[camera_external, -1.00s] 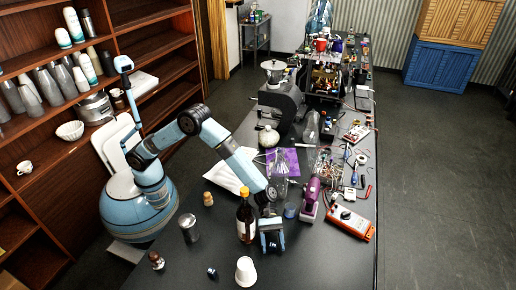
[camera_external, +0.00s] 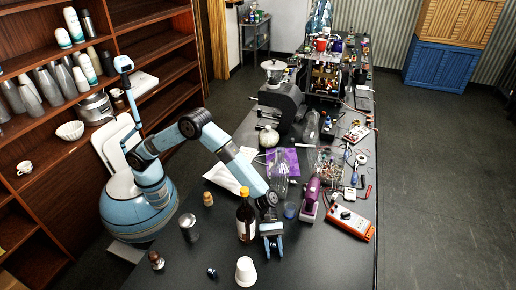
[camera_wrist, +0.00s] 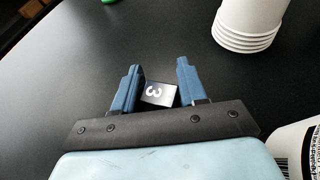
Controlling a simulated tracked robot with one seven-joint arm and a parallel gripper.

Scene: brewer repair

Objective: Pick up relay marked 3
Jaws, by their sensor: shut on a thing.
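In the wrist view the relay marked 3 (camera_wrist: 158,94), a small dark block with a white "3" on its face, sits between the two blue fingers of my gripper (camera_wrist: 159,66). The fingers are shut on it, and it lies deep between them, slightly tilted. The "3" appears turned sideways. In the external view my gripper (camera_external: 272,252) points down over the black table (camera_external: 320,265), just right of a dark bottle. The relay cannot be made out there, and its height above the table is unclear.
A dark bottle with a white label (camera_external: 245,218) stands close left of my gripper. White stacked cups (camera_external: 246,271) stand in front. A purple tool (camera_external: 310,197) and an orange meter (camera_external: 350,222) lie to the right. Bare table lies at the front right.

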